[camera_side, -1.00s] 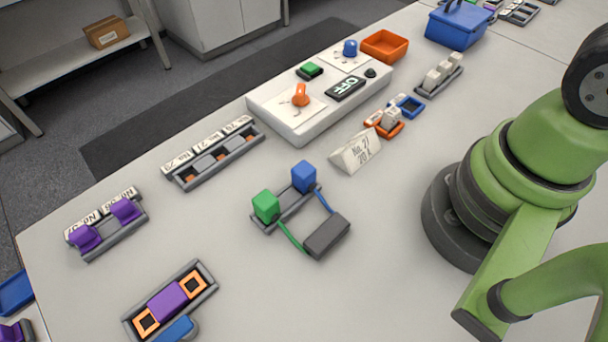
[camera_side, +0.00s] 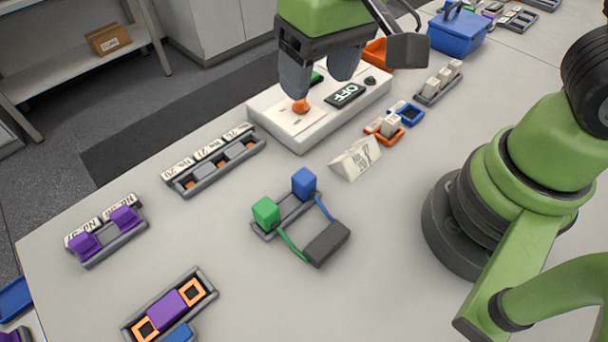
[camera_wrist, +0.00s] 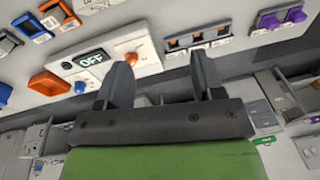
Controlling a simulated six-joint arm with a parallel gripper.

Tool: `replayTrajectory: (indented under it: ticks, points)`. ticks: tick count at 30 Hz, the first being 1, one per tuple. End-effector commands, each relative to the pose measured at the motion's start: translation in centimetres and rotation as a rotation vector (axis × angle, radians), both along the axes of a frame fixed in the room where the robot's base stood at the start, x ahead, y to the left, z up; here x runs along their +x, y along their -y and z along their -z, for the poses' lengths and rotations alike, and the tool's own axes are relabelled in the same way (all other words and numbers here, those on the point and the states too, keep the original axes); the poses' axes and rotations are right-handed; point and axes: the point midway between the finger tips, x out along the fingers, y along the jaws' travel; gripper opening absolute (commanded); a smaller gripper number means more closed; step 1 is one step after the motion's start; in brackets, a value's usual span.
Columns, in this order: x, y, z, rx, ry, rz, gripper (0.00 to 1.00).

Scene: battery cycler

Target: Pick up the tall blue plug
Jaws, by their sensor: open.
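The tall blue plug (camera_side: 304,181) stands upright at the right end of a small grey holder (camera_side: 286,213), beside a green plug (camera_side: 265,212). A blue lead runs from it to a dark grey block (camera_side: 326,243). My gripper (camera_side: 318,88) is open and empty, over the back of the white control panel, well behind the blue plug and apart from it. In the wrist view my gripper (camera_wrist: 164,56) shows its two fingers spread with nothing between them. I cannot make out the blue plug in the wrist view.
The white panel (camera_side: 309,134) has an orange knob (camera_side: 300,105) and an OFF display (camera_side: 346,95). A tent card (camera_side: 355,159) stands right of the plugs. A grey rack (camera_side: 215,164) and purple-clipped holder (camera_side: 110,239) lie left. Table around the plugs is mostly clear.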

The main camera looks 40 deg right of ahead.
Motion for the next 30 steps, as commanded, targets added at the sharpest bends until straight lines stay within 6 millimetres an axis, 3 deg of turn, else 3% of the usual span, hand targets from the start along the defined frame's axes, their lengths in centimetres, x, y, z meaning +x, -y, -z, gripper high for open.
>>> replayTrajectory:
  ticks: [1,6,30]
  points:
    - [0.0,-1.0,1.8,-0.026,-0.038,-0.029,0.62]
    - [-0.1,-2.8,5.5,-0.077,-0.097,-0.078,0.62]
    - [-0.7,-2.9,15.3,-0.094,-0.118,-0.094,0.62]
